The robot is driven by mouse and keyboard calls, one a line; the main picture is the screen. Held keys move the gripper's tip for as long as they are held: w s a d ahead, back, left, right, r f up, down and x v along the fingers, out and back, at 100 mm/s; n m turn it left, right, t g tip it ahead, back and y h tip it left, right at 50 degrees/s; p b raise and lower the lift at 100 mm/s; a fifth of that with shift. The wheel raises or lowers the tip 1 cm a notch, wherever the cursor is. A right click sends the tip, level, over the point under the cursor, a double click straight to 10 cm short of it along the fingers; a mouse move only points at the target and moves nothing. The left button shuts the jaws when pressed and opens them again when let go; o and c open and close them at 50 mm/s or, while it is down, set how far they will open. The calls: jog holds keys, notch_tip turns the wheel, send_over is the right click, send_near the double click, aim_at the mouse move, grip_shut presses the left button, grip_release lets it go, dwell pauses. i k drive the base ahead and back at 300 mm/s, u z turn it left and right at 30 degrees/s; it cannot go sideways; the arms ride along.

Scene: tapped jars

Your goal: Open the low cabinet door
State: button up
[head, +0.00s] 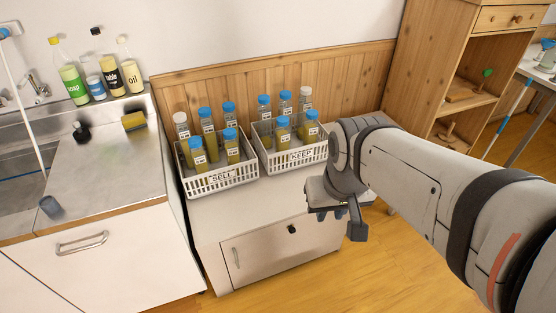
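The low cabinet (207,243) is white and stands in the middle of the head view, below the two crates. A small black piece (291,229) sits near the top of the door. My gripper (340,222) is above and to the right of the handle, in front of the cabinet's right part, and appears apart from the handle. I see nothing held in it. Its fingers are partly hidden, so its opening is unclear.
White crates marked SELL (222,180) and KEEP (302,157) hold several labelled jars on the cabinet top. A sink counter (100,165) with a drawer handle (82,243) stands left. A wooden shelf (440,70) stands right. The wooden floor (300,290) in front is clear.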

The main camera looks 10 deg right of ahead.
aim_at(251, 257)
jog(key=k, duration=1.25)
jog(key=u, duration=0.45)
jog(key=i, duration=0.9)
jog(key=u, duration=0.05)
